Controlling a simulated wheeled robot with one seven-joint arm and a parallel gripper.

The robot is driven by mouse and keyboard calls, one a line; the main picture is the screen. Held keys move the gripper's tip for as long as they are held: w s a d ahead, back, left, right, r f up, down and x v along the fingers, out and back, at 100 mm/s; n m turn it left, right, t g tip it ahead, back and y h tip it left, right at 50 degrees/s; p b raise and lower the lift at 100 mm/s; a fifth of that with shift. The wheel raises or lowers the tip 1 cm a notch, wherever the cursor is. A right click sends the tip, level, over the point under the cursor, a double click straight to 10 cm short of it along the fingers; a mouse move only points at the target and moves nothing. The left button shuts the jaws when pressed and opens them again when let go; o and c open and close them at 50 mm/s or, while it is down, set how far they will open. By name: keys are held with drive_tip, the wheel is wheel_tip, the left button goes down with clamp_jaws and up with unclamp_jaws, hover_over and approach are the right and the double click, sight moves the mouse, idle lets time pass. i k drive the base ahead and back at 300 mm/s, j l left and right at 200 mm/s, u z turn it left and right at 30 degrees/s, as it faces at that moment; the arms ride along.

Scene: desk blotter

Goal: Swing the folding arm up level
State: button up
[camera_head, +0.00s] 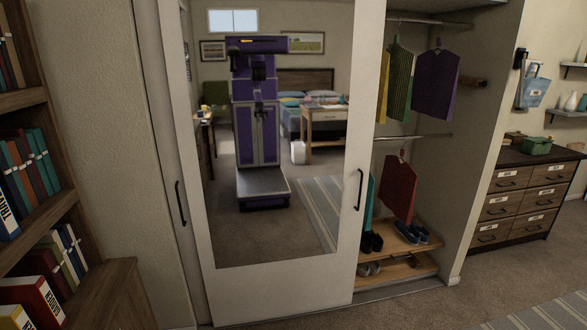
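No part is clearly recognisable as the folding arm. On the wall at the right, a dark fitting with a pale strip hanging down (521,66) is small, and I cannot tell whether it is a folding arm. A blue pouch-like thing (537,92) hangs beside it. My gripper is not directly in view. The mirror (230,240) on the sliding door reflects my purple body, but I cannot make out the gripper's fingers there.
The wardrobe's right side is open, with hanging clothes (435,85) and shoes on wooden shelves (398,270). A dark-topped drawer cabinet (523,200) stands at the right. A bookcase (40,215) is close at left. Carpet (440,308) in front is clear.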

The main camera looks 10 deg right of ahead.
sight(522, 76)
drive_tip(key=i+j+z, duration=0.1)
drive_tip(key=i+z, duration=0.3)
drive_tip(key=i, duration=0.15)
drive_tip(key=i+j+z, duration=0.4)
drive_tip(key=i, duration=0.15)
drive_tip(key=i+j+z, duration=0.4)
drive_tip(key=i, duration=0.15)
drive_tip(key=i+j+z, duration=0.4)
drive_tip(key=j, duration=0.2)
drive_tip(key=i+j+z, duration=0.4)
drive_tip(key=j, duration=0.3)
drive_tip(key=k+l, duration=0.05)
